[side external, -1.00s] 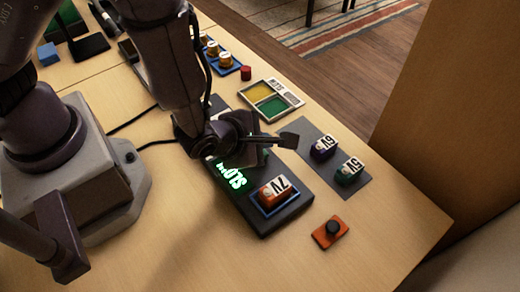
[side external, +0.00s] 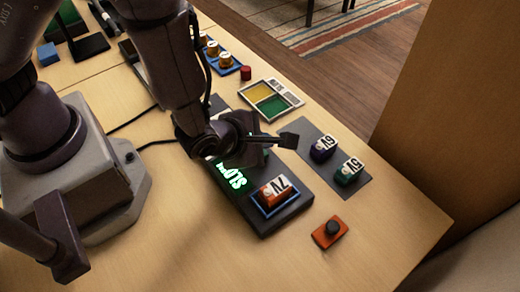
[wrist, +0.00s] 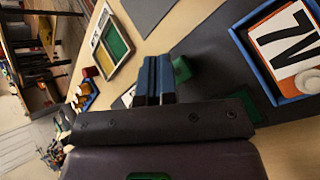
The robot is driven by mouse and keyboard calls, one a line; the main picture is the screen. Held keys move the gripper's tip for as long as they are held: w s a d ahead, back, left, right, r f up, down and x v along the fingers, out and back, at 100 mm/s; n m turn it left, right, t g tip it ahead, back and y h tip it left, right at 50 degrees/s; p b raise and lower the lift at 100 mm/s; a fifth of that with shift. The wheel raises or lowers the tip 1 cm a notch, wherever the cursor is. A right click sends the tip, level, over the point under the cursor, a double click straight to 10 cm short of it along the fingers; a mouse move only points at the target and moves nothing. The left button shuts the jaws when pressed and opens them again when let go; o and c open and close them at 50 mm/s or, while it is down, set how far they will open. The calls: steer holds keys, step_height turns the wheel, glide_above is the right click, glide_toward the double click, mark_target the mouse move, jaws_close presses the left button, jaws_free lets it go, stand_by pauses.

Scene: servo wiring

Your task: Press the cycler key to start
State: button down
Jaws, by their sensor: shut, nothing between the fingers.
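The cycler (side external: 285,219) is a dark box with glowing green lettering (side external: 231,178) on its top, partly covered by my gripper. A block marked 7V (side external: 275,190) sits in its blue-framed slot; it also shows in the wrist view (wrist: 288,45). A green key-like piece (wrist: 181,70) stands on the dark surface, just right of my fingers in the wrist view. In the side view it is mostly hidden by my gripper. My gripper (side external: 288,140) is shut and empty above the cycler's far end. Contact with the green piece cannot be told.
A grey mat (side external: 330,184) holds blocks marked 6V (side external: 323,149) and 5V (side external: 349,171). An orange base with a black knob (side external: 330,233) lies near the front. A yellow and green panel (side external: 271,100) and a red cylinder (side external: 246,73) lie farther back.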

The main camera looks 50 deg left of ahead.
steer(key=shift+f, duration=0.15)
steer(key=shift+f, duration=0.3)
steer(key=shift+f, duration=0.55)
stand_by(0.8)
steer(key=shift+r, duration=1)
steer(key=shift+r, duration=2.5)
